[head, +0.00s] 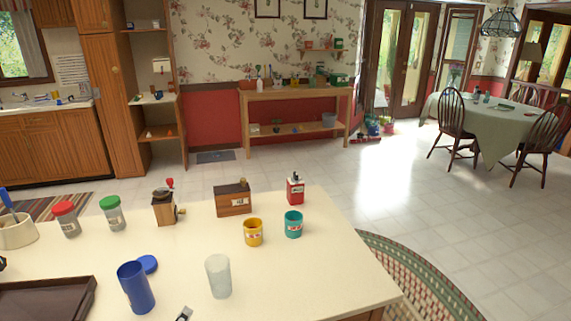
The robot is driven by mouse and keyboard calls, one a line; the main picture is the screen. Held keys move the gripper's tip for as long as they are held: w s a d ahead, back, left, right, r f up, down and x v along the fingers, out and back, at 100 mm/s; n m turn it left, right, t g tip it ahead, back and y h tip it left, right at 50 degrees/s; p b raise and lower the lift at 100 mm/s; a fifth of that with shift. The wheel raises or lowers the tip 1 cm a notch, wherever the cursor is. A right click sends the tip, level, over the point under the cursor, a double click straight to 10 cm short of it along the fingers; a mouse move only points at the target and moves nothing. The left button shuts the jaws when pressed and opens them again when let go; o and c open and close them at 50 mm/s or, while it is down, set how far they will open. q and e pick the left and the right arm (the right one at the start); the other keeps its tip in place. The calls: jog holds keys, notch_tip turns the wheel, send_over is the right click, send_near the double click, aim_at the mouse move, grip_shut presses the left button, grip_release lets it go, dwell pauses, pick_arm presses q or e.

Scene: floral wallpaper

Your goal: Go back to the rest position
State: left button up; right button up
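A small dark piece (2,264) at the left picture edge may be part of my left gripper; too little shows to tell its state. A small grey and black tip (184,314) at the bottom edge, over the counter, may belong to my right gripper. Its fingers are cut off by the frame. I see nothing held in either. The pale counter (330,275) fills the lower part of the head view.
On the counter are a brown tray (45,300), blue cup (136,287), frosted glass (218,276), yellow mug (253,232), teal mug (293,224), shakers (66,219), grinder (164,207) and wooden box (233,199). The counter's right front is clear. A dining table (500,130) stands beyond.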

pick_arm(q)
jog(key=s+a+f+n+g+y, duration=0.1)
jog(key=s+a+n+g+y, duration=0.1)
jog(key=s+a+n, duration=0.45)
jog(key=s+a+f+n+g+y, duration=0.15)
jog(key=s+a+n, duration=0.25)
jog(key=s+n, duration=0.5)
jog(key=w+d+f+n+t+h, duration=0.2)
jog(key=d+f+n+h, duration=0.2)
jog(key=d+f, duration=0.9)
jog(key=d+h, duration=0.3)
jog(key=shift+w+d+t, duration=0.2)
jog(key=shift+d+t, duration=0.05)
jog(key=shift+t, duration=0.1)
